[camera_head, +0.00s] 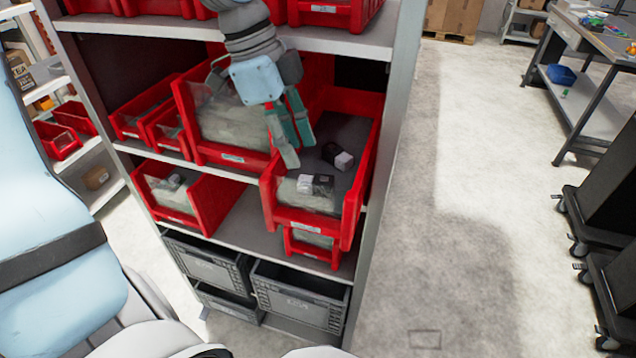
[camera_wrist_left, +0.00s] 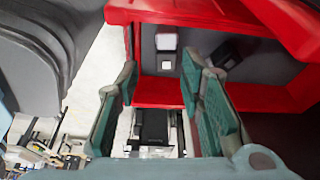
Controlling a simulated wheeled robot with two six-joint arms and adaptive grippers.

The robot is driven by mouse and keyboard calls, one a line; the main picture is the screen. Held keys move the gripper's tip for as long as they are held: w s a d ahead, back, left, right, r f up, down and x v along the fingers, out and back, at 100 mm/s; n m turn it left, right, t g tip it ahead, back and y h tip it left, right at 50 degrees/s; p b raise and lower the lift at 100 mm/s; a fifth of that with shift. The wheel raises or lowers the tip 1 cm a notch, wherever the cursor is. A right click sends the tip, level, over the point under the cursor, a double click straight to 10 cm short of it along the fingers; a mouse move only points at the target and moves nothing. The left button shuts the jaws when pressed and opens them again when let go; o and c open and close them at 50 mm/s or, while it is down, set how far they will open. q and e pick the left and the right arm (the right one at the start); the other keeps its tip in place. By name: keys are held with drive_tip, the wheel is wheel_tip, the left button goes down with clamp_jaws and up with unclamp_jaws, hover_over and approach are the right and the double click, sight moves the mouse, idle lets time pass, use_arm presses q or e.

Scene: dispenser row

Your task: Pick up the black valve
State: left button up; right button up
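Two small black-and-white pieces, which look like valves, lie apart in a red bin (camera_head: 268,199) on the middle shelf. The farther piece (camera_head: 338,157) is black with a white end. The nearer piece (camera_head: 315,185) lies by the bin's front. In the left wrist view a pale piece (camera_wrist_left: 166,40) and a dark piece (camera_wrist_left: 223,50) lie inside the red bin (camera_wrist_left: 160,92). My left gripper (camera_head: 297,153) is at the bin's left side, above it, with fingers apart and nothing between them; they also show in the left wrist view (camera_wrist_left: 160,72). My right gripper is not in view.
A red bin with clear bags (camera_head: 235,118) stands left of the gripper. The shelf above (camera_head: 340,42) carries more red bins. The rack's side panel (camera_head: 385,170) stands to the right. Grey crates (camera_head: 300,290) are below.

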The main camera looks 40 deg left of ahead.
sight(314, 178)
use_arm(q)
drive_tip(key=x, duration=0.5)
drive_tip(key=w+x, duration=0.1)
drive_tip(key=x, duration=0.1)
drive_tip(key=shift+w+d+f, duration=0.15)
drive_tip(key=shift+f, duration=0.1)
drive_tip(key=shift+c, duration=0.4)
clamp_jaws()
drive_tip(key=shift+r, duration=0.1)
